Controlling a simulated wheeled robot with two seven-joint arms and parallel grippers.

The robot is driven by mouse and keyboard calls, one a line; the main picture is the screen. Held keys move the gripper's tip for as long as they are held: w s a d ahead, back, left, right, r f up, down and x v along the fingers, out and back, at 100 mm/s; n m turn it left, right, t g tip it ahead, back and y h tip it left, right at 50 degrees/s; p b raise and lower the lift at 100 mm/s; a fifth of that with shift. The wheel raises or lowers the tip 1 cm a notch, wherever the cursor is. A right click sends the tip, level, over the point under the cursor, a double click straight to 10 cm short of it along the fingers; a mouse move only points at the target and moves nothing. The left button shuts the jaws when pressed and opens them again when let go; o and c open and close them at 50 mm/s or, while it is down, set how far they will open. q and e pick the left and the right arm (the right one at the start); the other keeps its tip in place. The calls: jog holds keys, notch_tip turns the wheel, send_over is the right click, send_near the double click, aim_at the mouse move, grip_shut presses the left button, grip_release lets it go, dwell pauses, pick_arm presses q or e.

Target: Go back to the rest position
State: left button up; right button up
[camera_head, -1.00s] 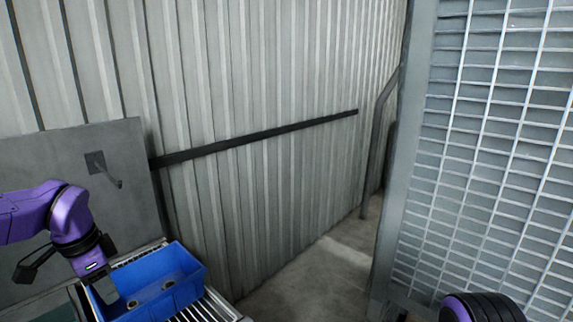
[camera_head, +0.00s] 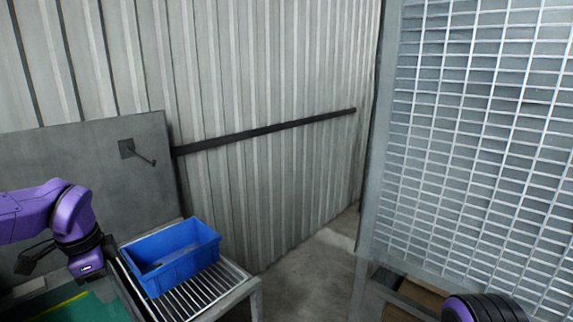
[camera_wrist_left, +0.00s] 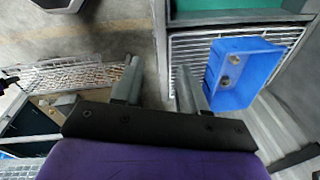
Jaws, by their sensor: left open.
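My left gripper (camera_head: 88,268) is at the lower left of the head view, just left of a blue bin. Its two grey fingers are apart and empty in the left wrist view (camera_wrist_left: 157,88). The blue bin (camera_head: 180,265) sits on a roller rack. It also shows at the right of the left wrist view (camera_wrist_left: 233,95), beyond the right finger, with two small round items in it. Only a black and purple part of my right arm shows at the bottom right of the head view; my right gripper is out of sight.
The roller rack (camera_head: 208,292) stands beside a green surface (camera_head: 95,308). A grey panel with a hook (camera_head: 126,148) and a corrugated wall (camera_head: 270,90) stand behind. A wire mesh panel (camera_head: 460,140) fills the right. Bare floor (camera_head: 310,265) lies between.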

pick_arm(q)
jog(key=a+f+m+t+y+b, duration=0.1)
jog(key=a+f+m+y, duration=0.5)
jog(key=m, duration=1.1)
jog(key=s+d+f+m+t+y+b, duration=0.1)
jog(key=d+f+m+t+b, duration=0.1)
jog(key=f+m, duration=0.85)
jog(key=d+f+m+t+y+b, duration=0.1)
jog(key=d+f+m+t+b, duration=0.15)
jog(key=f+m, duration=0.8)
jog(key=s+d+f+m+g+h+b, duration=0.2)
jog(key=s+d+f+m, duration=0.2)
jog(key=s+f+m, duration=0.4)
jog(key=s+d+f+m+g+h+b, duration=0.2)
jog(key=s+d+f+m, duration=0.3)
jog(key=s+f, duration=0.8)
jog(key=s+m, duration=0.3)
jog(key=s, duration=0.2)
jog(key=shift+s+f+h+b, duration=0.15)
jog(key=shift+f+h+b, duration=0.15)
jog(key=shift+b, duration=0.1)
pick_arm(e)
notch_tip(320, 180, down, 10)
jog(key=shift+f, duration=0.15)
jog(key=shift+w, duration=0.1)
